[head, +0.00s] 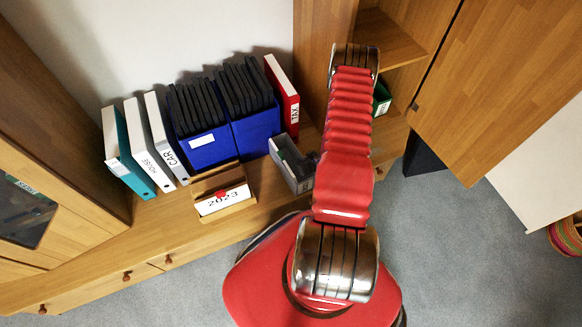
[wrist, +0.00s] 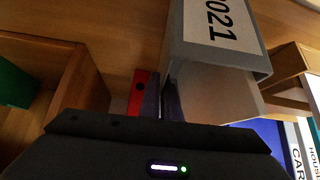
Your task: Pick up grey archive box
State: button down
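The grey archive box (head: 290,163) stands on the wooden shelf top in the head view, right of the blue boxes and partly behind my red arm. Its top looks open. In the wrist view a grey box (wrist: 212,58) with a white "2021" label fills the upper middle, close to the camera and seen tilted. The dark housing of my gripper (wrist: 162,140) crosses the bottom of the wrist view, just below that box. Its fingers cannot be made out clearly, so I cannot tell whether they touch the box. In the head view the gripper is hidden behind my arm.
Two blue boxes (head: 208,146) of black folders stand left of the grey box, beside white and teal binders (head: 128,160). A red binder (head: 283,95) is behind it. An open cabinet door (head: 500,80) is at right.

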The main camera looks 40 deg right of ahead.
jog(key=shift+r, duration=1.85)
